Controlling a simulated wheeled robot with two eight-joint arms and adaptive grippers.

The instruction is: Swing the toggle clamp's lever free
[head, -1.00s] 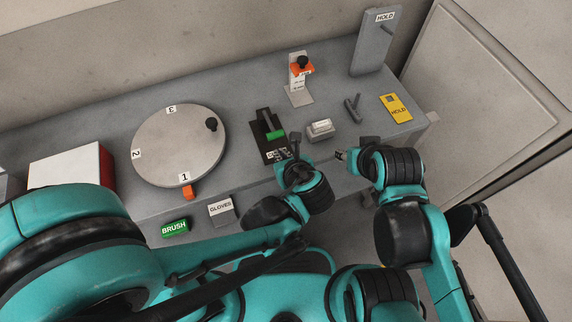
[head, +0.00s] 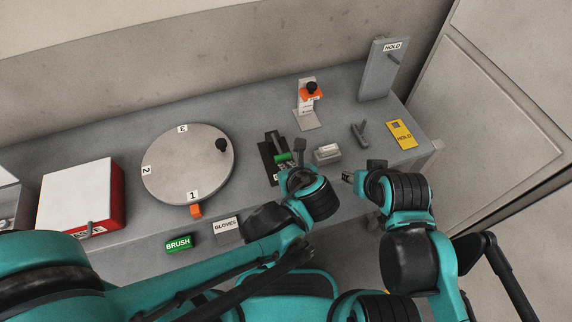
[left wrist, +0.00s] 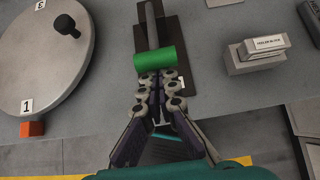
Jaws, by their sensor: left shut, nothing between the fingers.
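The toggle clamp (head: 269,149) has a dark base plate and a lever with a green grip (head: 283,157). It stands on the bench near the middle of the head view. In the left wrist view the green grip (left wrist: 154,59) lies crosswise just beyond my left gripper (left wrist: 160,82). That gripper's fingers are together with nothing between them; whether they touch the grip I cannot tell. In the head view my left gripper (head: 287,172) partly hides the clamp's front end. My right gripper (head: 347,177) is at the bench's front edge, apart from the clamp; its finger gap is unclear.
A round turntable (head: 187,165) with a black knob lies left of the clamp. A small grey block (head: 327,153) is close on its right. Behind stands an orange-and-black fixture (head: 308,100).

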